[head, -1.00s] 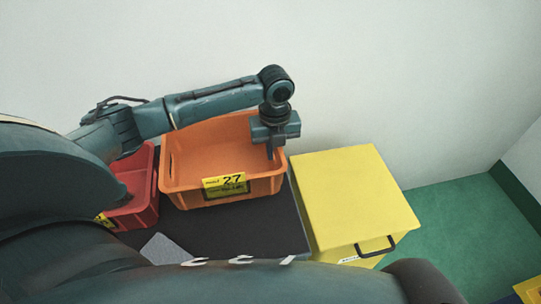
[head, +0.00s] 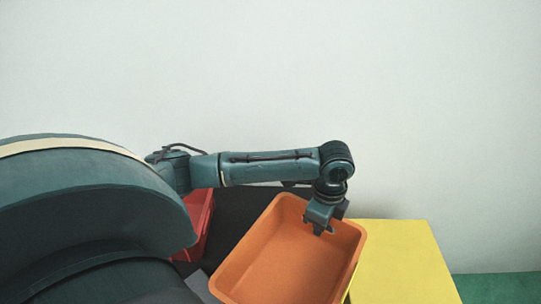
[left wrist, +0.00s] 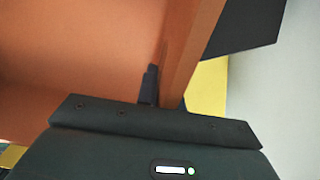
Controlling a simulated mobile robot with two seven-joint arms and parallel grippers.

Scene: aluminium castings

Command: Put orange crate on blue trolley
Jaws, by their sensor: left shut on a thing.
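The orange crate (head: 280,262) is empty as far as its inside shows, and its lower edge runs out of the head view. My left gripper (head: 322,229) is shut on the crate's far rim near its right corner. In the left wrist view the crate's orange wall (left wrist: 190,50) runs up from between the jaws (left wrist: 164,98), with one dark finger on the inner side. The crate is turned and overlaps the yellow box in the picture; its underside is hidden. The blue trolley and my right gripper are not in view.
A yellow box (head: 405,262) stands to the right of the crate. A red crate (head: 196,222) is partly hidden behind my arm at left. The dark table top (head: 235,208) shows bare between them. A pale wall rises close behind; green floor (head: 495,288) shows at lower right.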

